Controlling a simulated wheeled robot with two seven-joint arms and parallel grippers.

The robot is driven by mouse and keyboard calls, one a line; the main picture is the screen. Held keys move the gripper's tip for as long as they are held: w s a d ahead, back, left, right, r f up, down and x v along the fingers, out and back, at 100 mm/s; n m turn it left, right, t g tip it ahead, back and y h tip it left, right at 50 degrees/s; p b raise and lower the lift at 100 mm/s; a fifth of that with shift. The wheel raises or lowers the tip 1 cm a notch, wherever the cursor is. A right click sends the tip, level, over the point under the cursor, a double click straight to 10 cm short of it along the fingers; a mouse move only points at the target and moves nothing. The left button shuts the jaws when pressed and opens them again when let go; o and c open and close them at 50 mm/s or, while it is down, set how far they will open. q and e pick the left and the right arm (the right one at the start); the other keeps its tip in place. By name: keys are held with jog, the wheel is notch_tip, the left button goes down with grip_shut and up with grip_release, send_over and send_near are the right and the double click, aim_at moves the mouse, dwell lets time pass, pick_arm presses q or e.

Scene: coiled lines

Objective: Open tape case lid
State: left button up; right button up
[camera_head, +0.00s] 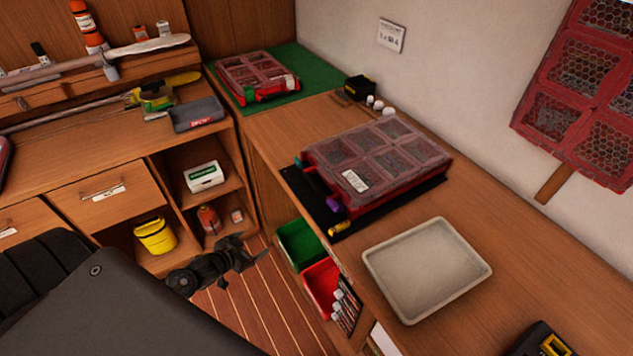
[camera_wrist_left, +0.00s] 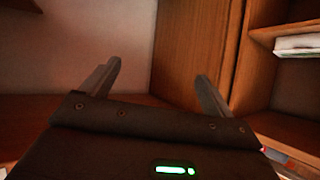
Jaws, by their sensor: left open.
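A red case (camera_head: 375,162) with a clear, compartmented lid lies on the wooden bench, on a black mat (camera_head: 322,212). Its lid looks shut, and a white label is on it. A second similar red case (camera_head: 258,77) lies on a green mat (camera_head: 303,66) at the far end; its lid also looks shut. I cannot tell which is the tape case. My left gripper (camera_head: 246,250) is left of the bench's front edge, apart from both cases. In the left wrist view its fingers (camera_wrist_left: 158,82) are spread with nothing between them. My right gripper is not in view.
An empty beige tray (camera_head: 427,270) lies on the bench nearer me. Green (camera_head: 298,243) and red (camera_head: 322,287) bins stand below the bench edge. A cubby shelf holds a yellow bucket (camera_head: 155,236) and a white box (camera_head: 204,176). A red mesh rack (camera_head: 580,95) hangs on the wall.

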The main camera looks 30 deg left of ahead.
pick_arm(q)
jog(key=w+d+r+m+t+h+b, duration=0.1)
jog(key=w+d+r+h, duration=0.1)
jog(key=r, duration=0.5)
jog(key=w+d+r+m+t+h, duration=0.1)
jog(key=w+d+r+t+h, duration=0.15)
jog(key=r, duration=0.55)
jog(key=m+h, duration=0.2)
jog(key=h, duration=0.2)
send_near(324, 173)
jog(key=shift+m, duration=0.3)
jog(key=p+x, duration=0.1)
jog(key=x, duration=0.5)
jog(key=shift+w+d, duration=0.1)
jog(key=shift+w, duration=0.3)
jog(key=shift+w+d+f, duration=0.1)
jog(key=shift+w+d, duration=0.2)
jog(key=shift+w, duration=0.15)
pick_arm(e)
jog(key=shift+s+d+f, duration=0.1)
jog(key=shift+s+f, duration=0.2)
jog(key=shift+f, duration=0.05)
